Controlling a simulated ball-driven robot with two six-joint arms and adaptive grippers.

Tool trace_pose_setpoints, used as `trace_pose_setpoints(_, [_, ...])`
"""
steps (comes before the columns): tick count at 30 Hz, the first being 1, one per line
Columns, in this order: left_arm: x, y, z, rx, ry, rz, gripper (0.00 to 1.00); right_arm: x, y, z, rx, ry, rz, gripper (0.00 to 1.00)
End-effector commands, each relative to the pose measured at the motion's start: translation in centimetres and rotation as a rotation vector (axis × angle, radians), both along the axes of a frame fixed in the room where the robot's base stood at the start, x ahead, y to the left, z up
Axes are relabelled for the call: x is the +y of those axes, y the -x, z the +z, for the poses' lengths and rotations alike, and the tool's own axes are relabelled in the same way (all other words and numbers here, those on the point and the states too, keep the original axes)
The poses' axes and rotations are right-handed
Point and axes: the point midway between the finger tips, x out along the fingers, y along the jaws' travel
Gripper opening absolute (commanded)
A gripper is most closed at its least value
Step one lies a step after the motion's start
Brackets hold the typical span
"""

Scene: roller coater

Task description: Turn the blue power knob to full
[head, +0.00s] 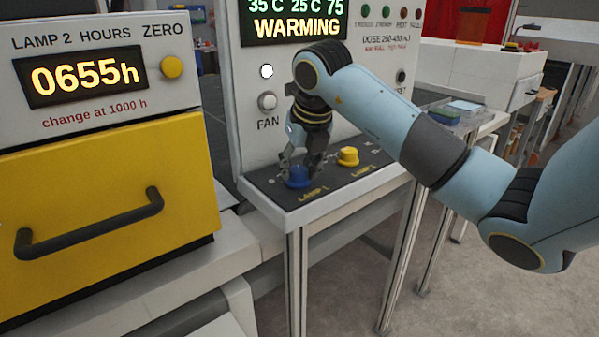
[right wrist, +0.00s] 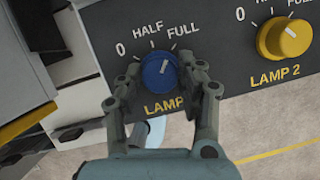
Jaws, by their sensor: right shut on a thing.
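The blue power knob (right wrist: 158,72) is the LAMP 1 knob on the dark sloping panel. It also shows in the head view (head: 297,178), under my right gripper (head: 302,170). In the right wrist view my right gripper (right wrist: 160,85) has one finger at each side of the knob and is shut on it. The knob's white pointer leans up and right, on the FULL side of HALF; whether it lines up exactly with the FULL mark is hard to tell. My left gripper is not in view.
The yellow LAMP 2 knob (head: 348,156) stands just right of the blue one. The FAN knob (head: 267,101) is on the upright face behind, under a display (head: 297,22) reading WARMING. A yellow drawer (head: 105,195) with a dark handle is at the left.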

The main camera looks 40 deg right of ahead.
Motion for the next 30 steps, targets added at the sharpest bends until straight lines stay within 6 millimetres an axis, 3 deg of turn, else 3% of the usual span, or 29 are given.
trace_pose_setpoints(10, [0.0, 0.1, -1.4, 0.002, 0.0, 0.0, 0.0, 0.0, -0.2, 0.1, -0.005, 0.001, -0.135, 0.05])
trace_pose_setpoints(26, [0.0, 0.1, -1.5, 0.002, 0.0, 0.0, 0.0, 0.0, -0.1, 0.2, -0.004, 0.002, -0.159, 0.05])
trace_pose_setpoints(27, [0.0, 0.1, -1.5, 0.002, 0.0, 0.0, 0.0, 0.0, -0.1, 0.1, -0.004, 0.002, -0.158, 0.4])
trace_pose_setpoints(30, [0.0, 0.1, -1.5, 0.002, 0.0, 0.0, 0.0, 0.0, -0.1, 0.1, -0.004, 0.002, -0.158, 0.53])
